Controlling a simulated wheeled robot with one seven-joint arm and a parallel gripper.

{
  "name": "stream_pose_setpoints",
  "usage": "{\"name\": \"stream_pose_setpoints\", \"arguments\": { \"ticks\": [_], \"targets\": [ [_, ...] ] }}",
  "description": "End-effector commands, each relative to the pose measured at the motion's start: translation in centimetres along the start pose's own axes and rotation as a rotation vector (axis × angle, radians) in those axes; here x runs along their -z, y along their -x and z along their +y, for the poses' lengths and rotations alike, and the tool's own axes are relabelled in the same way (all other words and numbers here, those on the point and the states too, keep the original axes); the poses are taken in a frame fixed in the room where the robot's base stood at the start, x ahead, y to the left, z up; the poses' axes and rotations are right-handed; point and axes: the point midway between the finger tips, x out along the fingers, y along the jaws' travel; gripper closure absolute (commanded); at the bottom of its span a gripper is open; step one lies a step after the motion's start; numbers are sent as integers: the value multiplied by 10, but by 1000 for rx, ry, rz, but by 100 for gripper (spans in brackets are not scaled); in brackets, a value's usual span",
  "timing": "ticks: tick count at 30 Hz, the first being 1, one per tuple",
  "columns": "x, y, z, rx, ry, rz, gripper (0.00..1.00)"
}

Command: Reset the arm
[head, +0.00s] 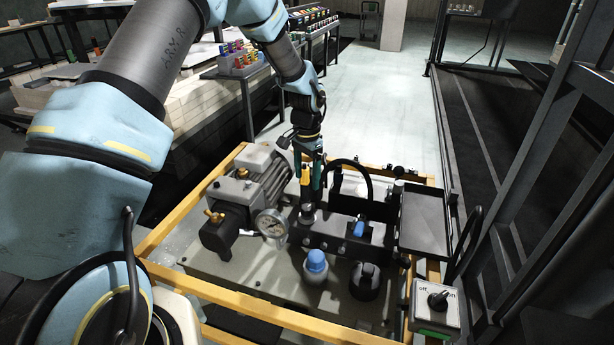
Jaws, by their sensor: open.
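My arm reaches from the left over a hydraulic power unit in the head view. My gripper (311,178) points down over the middle of the unit, with its jaws open. A small yellow part (305,174) shows at the fingers, above a dark upright fitting (308,212). I cannot tell whether the fingers touch it. The fingers are small in view and partly overlap the parts behind them.
The unit's yellow frame (220,319) surrounds a motor (262,178), a pressure gauge (271,223), a blue-capped bottle (316,262) and a black cap (365,279). A grey tray (425,218) and an on/off switch box (435,306) are at right. The pale floor (385,95) beyond is clear.

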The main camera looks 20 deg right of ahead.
Motion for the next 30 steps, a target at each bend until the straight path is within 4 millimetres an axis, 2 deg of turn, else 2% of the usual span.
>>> {"name": "stream_pose_setpoints", "arguments": {
  "ticks": [10,14,17,22,27,30],
  "targets": [
    [-4,5,-3,3,12,1,25],
    [-34,35,-22,14,97,5,25],
    [-82,74,-41,29,228,14,25],
    [-185,141,-59,53,516,36,25],
    [-284,191,-48,71,816,71,25],
    [-329,210,-31,77,969,91,25]
  ]
}}
